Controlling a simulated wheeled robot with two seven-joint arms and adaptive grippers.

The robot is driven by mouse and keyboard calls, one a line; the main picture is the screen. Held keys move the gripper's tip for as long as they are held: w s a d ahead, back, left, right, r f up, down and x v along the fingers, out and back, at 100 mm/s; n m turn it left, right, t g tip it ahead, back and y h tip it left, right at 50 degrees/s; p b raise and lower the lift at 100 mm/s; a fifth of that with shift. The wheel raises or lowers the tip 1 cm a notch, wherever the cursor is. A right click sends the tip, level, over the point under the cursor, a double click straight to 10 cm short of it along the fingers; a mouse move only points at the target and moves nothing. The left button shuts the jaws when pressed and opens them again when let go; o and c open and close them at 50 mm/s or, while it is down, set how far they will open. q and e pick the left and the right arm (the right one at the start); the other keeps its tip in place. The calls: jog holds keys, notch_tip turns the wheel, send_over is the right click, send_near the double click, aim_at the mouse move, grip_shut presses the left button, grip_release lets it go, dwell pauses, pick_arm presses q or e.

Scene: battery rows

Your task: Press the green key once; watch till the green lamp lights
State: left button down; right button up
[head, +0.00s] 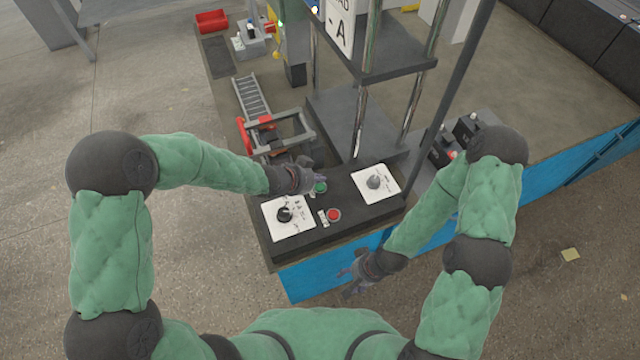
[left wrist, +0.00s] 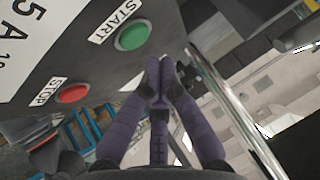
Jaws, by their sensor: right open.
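The green key (head: 320,187) sits on the dark control panel beside my left gripper (head: 312,178). In the left wrist view the green key (left wrist: 132,35), labelled START, is round and fully visible. The fingertips of my left gripper (left wrist: 160,72) are together and empty, just below and right of the key, with a visible gap in the picture; whether they are above the panel surface by much I cannot tell. A small green spot (head: 281,23) shows at the top of the head view; I cannot tell if it is a lit lamp. My right gripper (head: 354,278) is open and empty in front of the bench.
A red key (head: 333,214), labelled STOP in the left wrist view (left wrist: 72,93), is close to the green one. Two white plates with knobs (head: 287,218) (head: 376,184) flank the keys. Metal posts (head: 361,120) rise behind the panel.

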aim_at(318, 188)
pick_arm(q)
jog(key=shift+r+p, duration=1.75)
jog(key=shift+r, duration=0.35)
